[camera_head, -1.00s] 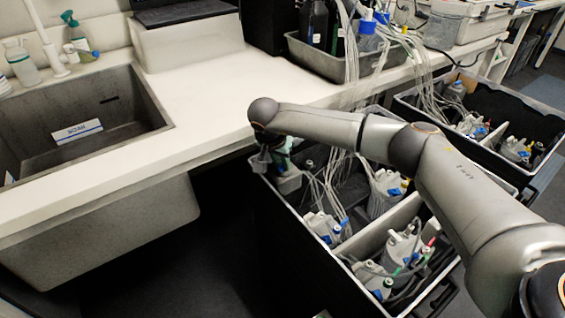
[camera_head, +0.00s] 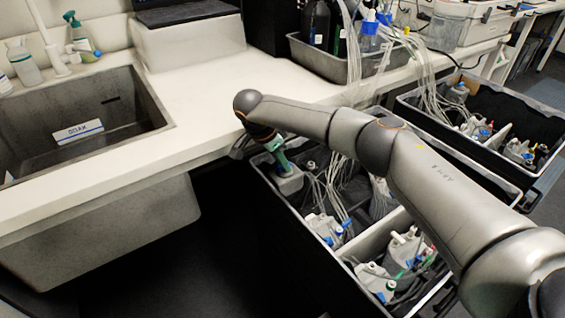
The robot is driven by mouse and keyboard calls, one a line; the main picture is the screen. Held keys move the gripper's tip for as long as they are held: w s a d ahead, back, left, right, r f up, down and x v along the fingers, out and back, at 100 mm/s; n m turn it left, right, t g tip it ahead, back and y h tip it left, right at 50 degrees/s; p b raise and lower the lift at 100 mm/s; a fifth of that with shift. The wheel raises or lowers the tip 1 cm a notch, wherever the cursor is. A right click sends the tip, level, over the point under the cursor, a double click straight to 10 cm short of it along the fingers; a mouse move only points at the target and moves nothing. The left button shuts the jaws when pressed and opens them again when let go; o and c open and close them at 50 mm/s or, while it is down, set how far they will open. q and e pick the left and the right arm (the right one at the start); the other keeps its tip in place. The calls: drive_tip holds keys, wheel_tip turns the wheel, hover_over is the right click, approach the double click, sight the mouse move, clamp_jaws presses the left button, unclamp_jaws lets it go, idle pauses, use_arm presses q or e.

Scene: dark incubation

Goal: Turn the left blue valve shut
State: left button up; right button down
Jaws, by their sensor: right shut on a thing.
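My right gripper (camera_head: 276,158) reaches down into the far left corner of the large dark crate (camera_head: 300,228), beside the counter edge. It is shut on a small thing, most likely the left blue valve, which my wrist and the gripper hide. A grey container (camera_head: 290,182) stands right under and beside the gripper. Other blue-marked fittings (camera_head: 336,232) show on a grey container nearer the front of the crate. My left gripper is not in view.
The white counter (camera_head: 225,85) borders the crate. A sink (camera_head: 110,145) with a labelled block lies left. A tray (camera_head: 375,62) with dark bottles and hanging tubes stands behind. A second crate (camera_head: 480,148) is right. Dark open floor lies front left.

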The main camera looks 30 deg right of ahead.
idle(0.3)
drive_tip(key=c, duration=0.8)
unclamp_jaws()
drive_tip(key=shift+r, duration=0.1)
drive_tip(key=shift+c, duration=0.2)
drive_tip(key=n+t+p, duration=0.1)
drive_tip(key=n, duration=0.2)
drive_tip(key=shift+y, duration=0.3)
drive_tip(key=n+t, duration=0.1)
drive_tip(key=n, duration=0.1)
drive_tip(key=n+y, duration=0.1)
drive_tip(key=n, duration=0.2)
drive_tip(key=shift+s+t, duration=0.2)
drive_tip(key=shift+t, duration=0.2)
drive_tip(key=n, duration=0.2)
drive_tip(key=n+t+y, duration=0.1)
drive_tip(key=n, duration=0.1)
drive_tip(key=shift+y, duration=0.3)
drive_tip(key=n, duration=0.2)
drive_tip(key=n+y, duration=0.1)
drive_tip(key=n, duration=0.1)
drive_tip(key=n+y, duration=0.1)
drive_tip(key=shift+d+n+p, duration=0.35)
drive_tip(key=shift+n+p, duration=0.05)
drive_tip(key=v, duration=1.2)
drive_tip(key=shift+s+p, duration=0.15)
drive_tip(key=shift+p, duration=0.25)
